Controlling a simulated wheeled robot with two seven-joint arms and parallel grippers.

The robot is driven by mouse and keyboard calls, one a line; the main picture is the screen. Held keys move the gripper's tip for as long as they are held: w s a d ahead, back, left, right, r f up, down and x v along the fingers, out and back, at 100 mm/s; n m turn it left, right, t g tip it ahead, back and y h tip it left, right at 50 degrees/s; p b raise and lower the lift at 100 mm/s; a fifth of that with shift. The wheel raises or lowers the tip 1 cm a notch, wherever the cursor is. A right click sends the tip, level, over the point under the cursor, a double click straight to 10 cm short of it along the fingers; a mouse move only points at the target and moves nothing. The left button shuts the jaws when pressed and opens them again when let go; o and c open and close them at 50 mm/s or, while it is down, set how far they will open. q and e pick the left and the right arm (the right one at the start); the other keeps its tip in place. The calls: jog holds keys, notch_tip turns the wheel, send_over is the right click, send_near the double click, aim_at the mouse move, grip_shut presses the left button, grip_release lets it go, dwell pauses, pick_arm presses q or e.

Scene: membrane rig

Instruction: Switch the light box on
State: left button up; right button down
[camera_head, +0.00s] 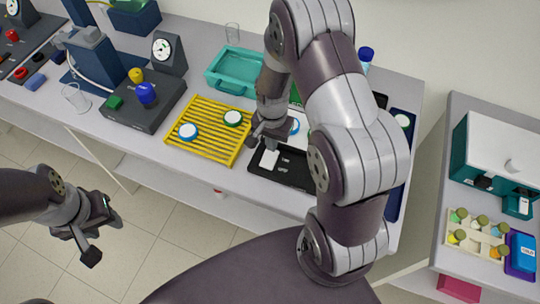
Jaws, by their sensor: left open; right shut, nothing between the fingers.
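The light box appears to be the black-framed unit (287,176) at the front edge of the bench, right of the yellow rack. Its front panel carries small white lettering and a pale block (270,158) that looks like its switch. My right arm hides much of the unit, and whether it is lit cannot be told. My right gripper (267,138) is shut and empty, pointing down just behind the pale block; contact cannot be told. My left gripper (92,231) is open and empty, over the floor in front of the bench at the left.
The yellow slatted rack (207,145) holds discs with blue and green rims. A teal tray (232,86) lies behind it. A dark control box (142,112) with coloured knobs stands left, beside a glass beaker (75,97). A side table (452,180) at right bears a vial rack (474,233).

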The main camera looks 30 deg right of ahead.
jog(key=shift+f+b, duration=0.75)
jog(key=shift+f, duration=0.4)
dwell(0.4)
notch_tip(320, 180, up, 7)
jog(key=p, duration=0.6)
jog(key=shift+r+p, duration=0.15)
jog(key=shift+p, duration=0.15)
